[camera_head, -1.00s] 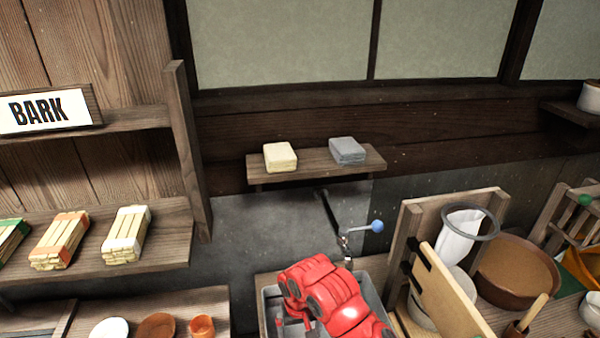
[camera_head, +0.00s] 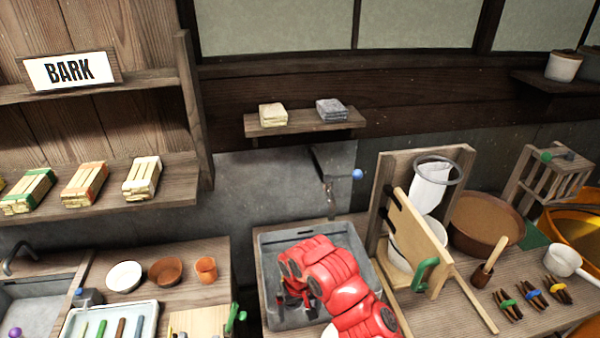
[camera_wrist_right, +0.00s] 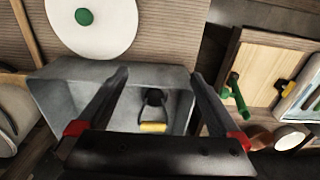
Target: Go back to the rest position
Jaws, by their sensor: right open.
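My right arm shows red in the head view, with its gripper (camera_head: 294,302) over a grey basin (camera_head: 270,253). In the right wrist view, my right gripper (camera_wrist_right: 158,88) has its two dark fingers spread wide apart with nothing between them. Below the fingers lies the grey basin (camera_wrist_right: 62,92), with a dark item with a yellow band (camera_wrist_right: 153,127) in it. My left gripper is not in view.
A wooden stand (camera_head: 436,262) with a ringed white cloth bag (camera_head: 431,184) is close to the right of my arm. A brown tub (camera_head: 487,224) stands beyond it. White and brown bowls (camera_head: 125,277) are on the left counter. A small wall shelf (camera_head: 305,126) holds two stacks.

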